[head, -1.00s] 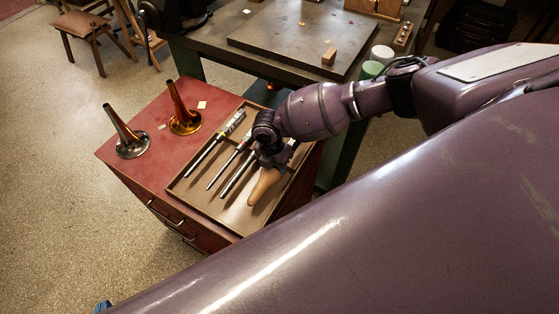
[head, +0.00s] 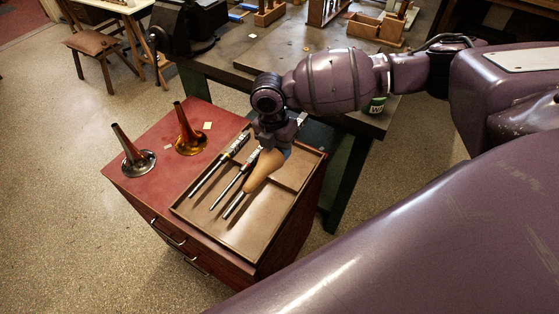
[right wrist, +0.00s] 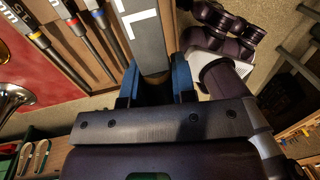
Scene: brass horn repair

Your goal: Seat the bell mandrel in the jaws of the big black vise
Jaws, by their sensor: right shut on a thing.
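The big black vise (head: 188,27) stands at the left end of the bench, well away from the gripper. Its jaw gap cannot be made out. My left gripper is not in view.
The brown tray (head: 242,236) on the red cabinet (head: 150,187) holds several steel rods (head: 218,168). Two horn bells, one silver (head: 138,160) and one brass (head: 189,140), stand to its left. The dark bench (head: 228,50) has wooden blocks at the back.

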